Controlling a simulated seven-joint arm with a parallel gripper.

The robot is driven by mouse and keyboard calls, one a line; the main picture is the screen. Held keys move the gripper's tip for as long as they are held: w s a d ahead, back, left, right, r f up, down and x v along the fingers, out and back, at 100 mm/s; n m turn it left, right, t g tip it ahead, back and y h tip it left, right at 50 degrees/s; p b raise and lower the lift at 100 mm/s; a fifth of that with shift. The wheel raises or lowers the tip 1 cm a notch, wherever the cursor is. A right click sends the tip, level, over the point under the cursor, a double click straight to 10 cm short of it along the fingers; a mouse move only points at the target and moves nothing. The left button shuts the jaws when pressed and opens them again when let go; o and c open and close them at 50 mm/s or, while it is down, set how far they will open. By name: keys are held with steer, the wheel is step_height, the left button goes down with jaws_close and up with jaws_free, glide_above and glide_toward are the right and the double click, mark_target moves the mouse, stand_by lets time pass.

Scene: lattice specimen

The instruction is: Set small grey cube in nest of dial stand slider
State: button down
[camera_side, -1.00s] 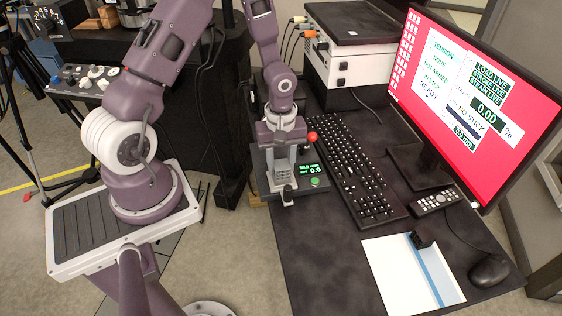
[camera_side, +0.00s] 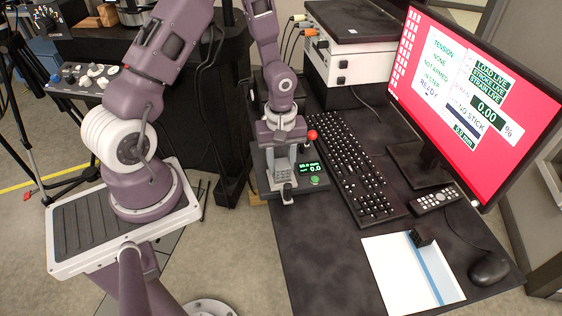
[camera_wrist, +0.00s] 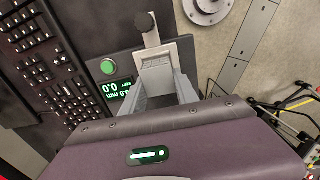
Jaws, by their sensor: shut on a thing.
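My gripper (camera_side: 285,165) points down over the dial stand (camera_side: 262,183), on the desk's left side. The stand has a lit green readout (camera_side: 312,169) and a green button (camera_wrist: 107,67).
A red-topped lever (camera_side: 312,135) and keyboard (camera_side: 350,165) are close right of my gripper. A dark cube (camera_side: 421,237) sits on a white and blue sheet (camera_side: 395,275). The monitor (camera_side: 475,100), remote (camera_side: 436,199) and mouse (camera_side: 489,269) are farther right. The front-left desk is clear.

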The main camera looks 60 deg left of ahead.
mark_target(281, 161)
steer(key=shift+f, duration=0.55)
stand_by(0.4)
steer(key=c, duration=0.9)
jaws_free()
steer(key=shift+o, duration=0.7)
steer(key=o, duration=0.4)
steer(key=shift+r, duration=0.1)
steer(key=shift+r, duration=2.45)
steer(key=shift+r, duration=0.1)
step_height(281, 161, up, 7)
steer(key=shift+f, duration=0.1)
